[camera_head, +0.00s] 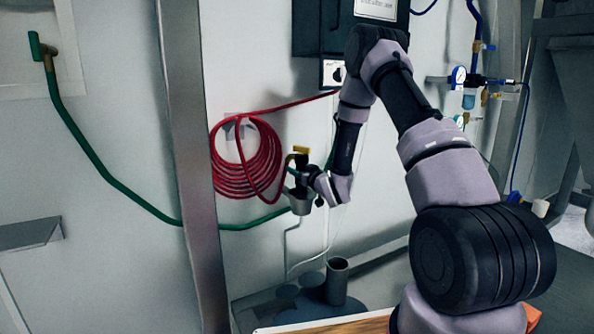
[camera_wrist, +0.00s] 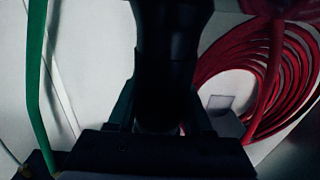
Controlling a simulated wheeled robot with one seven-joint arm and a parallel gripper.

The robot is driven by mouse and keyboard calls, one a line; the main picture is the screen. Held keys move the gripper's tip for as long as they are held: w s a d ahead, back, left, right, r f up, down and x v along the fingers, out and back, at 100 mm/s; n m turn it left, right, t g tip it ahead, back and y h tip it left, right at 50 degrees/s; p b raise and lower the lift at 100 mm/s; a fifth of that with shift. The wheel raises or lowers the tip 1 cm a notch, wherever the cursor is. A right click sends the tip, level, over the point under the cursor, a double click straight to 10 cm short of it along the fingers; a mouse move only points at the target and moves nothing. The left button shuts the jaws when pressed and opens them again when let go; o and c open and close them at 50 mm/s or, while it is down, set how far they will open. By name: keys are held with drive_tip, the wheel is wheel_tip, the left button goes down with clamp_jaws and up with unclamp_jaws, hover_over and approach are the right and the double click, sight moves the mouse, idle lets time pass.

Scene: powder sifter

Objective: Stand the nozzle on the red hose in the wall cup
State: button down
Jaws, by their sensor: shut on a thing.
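The nozzle (camera_head: 301,162) is dark with a yellow top and stands about upright at the wall cup. It also shows as a large dark body in the wrist view (camera_wrist: 172,50). My gripper (camera_head: 309,177) is shut on the nozzle from the right. The grey wall cup (camera_head: 300,205) is right below the nozzle, whose lower end is hidden at the cup's rim; I cannot tell how deep it sits. The red hose (camera_head: 240,188) hangs coiled on the wall to the left, and its coils show at the right of the wrist view (camera_wrist: 300,70).
A green hose (camera_head: 125,192) runs along the wall and passes behind the cup. A metal post (camera_head: 190,170) stands left of the coil. A grey open cylinder (camera_head: 337,281) stands below. A dark box (camera_head: 318,28) is on the wall above.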

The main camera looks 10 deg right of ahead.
drive_tip(key=shift+f, duration=0.5)
drive_tip(key=shift+c, duration=1.1)
unclamp_jaws()
drive_tip(key=shift+f, duration=0.1)
drive_tip(key=v, duration=1)
drive_tip(key=shift+s, duration=0.4)
drive_tip(key=shift+d, duration=0.15)
